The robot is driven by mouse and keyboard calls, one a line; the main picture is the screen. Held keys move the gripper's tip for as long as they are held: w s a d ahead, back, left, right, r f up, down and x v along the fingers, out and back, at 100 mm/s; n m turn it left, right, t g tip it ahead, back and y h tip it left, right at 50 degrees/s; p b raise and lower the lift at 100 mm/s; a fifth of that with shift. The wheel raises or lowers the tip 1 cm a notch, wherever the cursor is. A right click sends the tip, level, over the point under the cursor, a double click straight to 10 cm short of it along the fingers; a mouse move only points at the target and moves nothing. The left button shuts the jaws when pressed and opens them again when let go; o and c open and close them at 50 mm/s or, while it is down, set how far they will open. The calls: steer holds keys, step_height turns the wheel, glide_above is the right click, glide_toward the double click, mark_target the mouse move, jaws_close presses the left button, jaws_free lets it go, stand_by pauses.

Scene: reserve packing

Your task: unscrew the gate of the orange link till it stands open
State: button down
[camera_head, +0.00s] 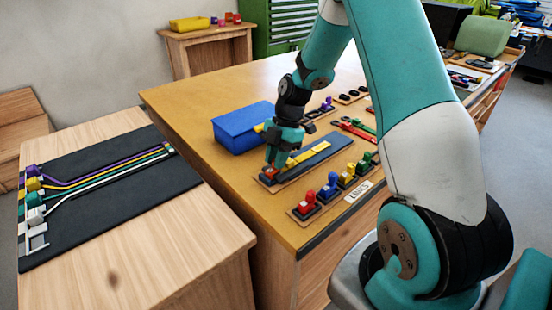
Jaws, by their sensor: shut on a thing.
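My gripper (275,161) points down over the near left end of a dark grey strip (325,149) on the table. Its fingers are shut on a small orange piece, which I take to be the orange link (268,174). The fingers cover much of it. It is too small and too hidden to tell how its gate stands. Yellow pieces (311,153) lie in a row along the same strip, behind the gripper.
A blue box (238,132) stands just left of my gripper. A board with red, blue, yellow and green knobbed pieces (308,203) lies in front, by a label (358,190). Red and green tools (355,129) lie behind. At left, a lower table holds a black mat (85,222) with coloured cords.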

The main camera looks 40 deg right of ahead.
steer(key=n+g+b, duration=0.1)
steer(key=n, duration=0.2)
steer(key=shift+f+n+h, duration=0.1)
steer(key=shift+n+h, duration=0.2)
steer(key=shift+n, duration=0.1)
steer(key=shift+n+g+h+b, duration=0.3)
steer(key=shift+n+g+b, duration=0.4)
steer(key=shift+n, duration=0.6)
steer(key=shift+r, duration=0.2)
steer(key=shift+w+f+n+b, duration=0.1)
steer(key=shift+f+n+b, duration=0.05)
steer(key=shift+n+b, duration=0.4)
steer(key=n+h+b, duration=0.1)
steer(key=n, duration=0.1)
steer(key=n+g+b, duration=0.1)
steer(key=n+b, duration=0.1)
steer(key=n, duration=0.1)
steer(key=shift+h, duration=0.4)
steer(key=shift+b, duration=0.5)
steer(key=shift+w+b, duration=0.3)
steer(key=shift+b, duration=1.25)
steer(key=shift+w+b, duration=0.1)
steer(key=shift+b, duration=2.1)
